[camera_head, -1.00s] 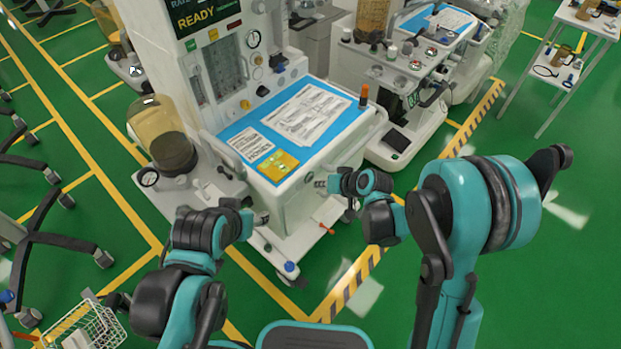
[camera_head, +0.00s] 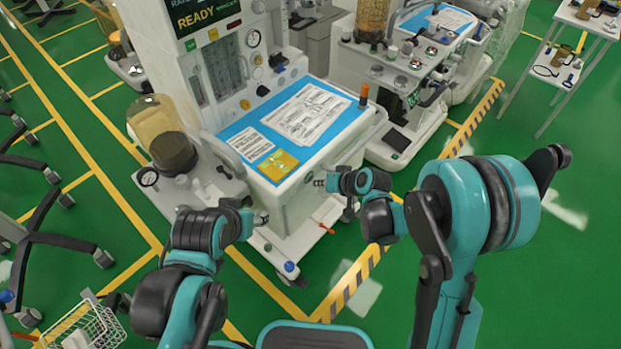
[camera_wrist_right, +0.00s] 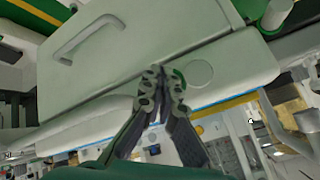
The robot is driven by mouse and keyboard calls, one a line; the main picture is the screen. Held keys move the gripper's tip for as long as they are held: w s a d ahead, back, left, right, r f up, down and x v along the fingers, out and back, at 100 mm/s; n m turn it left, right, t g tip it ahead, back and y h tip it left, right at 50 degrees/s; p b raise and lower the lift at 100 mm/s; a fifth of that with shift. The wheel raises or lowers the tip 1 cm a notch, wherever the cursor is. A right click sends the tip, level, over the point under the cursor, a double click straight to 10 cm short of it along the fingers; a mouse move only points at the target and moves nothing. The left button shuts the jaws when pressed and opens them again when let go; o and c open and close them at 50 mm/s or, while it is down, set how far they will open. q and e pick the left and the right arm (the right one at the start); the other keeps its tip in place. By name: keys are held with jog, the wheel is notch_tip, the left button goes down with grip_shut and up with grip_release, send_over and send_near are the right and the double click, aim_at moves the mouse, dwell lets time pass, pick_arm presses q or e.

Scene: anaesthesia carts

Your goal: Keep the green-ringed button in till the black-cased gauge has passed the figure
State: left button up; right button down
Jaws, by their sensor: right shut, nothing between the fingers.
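My right gripper (camera_head: 320,183) is shut and empty, its tips at the front face of the near anaesthesia cart (camera_head: 290,205). In the right wrist view its fingertips (camera_wrist_right: 162,78) lie against or just before a pale panel. A small green arc (camera_wrist_right: 179,74) shows beside the tips, perhaps part of the green-ringed button; the rest is hidden and I cannot tell whether it is pressed.
A blue mat with papers (camera_head: 234,130) covers the cart top. A drawer handle (camera_wrist_right: 90,36) and a plain round disc (camera_wrist_right: 197,73) are near my right fingertips. A second cart (camera_head: 400,125) stands behind right. A wire basket (camera_head: 95,325) is at lower left.

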jog(key=shift+w+a, duration=0.1)
jog(key=shift+a, duration=0.1)
jog(key=shift+w+a, duration=0.3)
jog(key=shift+a, duration=0.05)
dwell(0.7)
jog(key=shift+s+d, duration=0.1)
dwell(2.9)
jog(key=shift+s+d+b, duration=0.3)
jog(key=shift+s+d, duration=0.15)
jog(key=shift+d, duration=0.15)
jog(key=shift+s+d+b, duration=0.2)
jog(key=shift+s+d, duration=0.55)
jog(key=shift+d, duration=0.3)
jog(key=shift+s+d+b, duration=0.15)
jog(key=shift+s+d, duration=0.55)
jog(key=shift+d, duration=0.3)
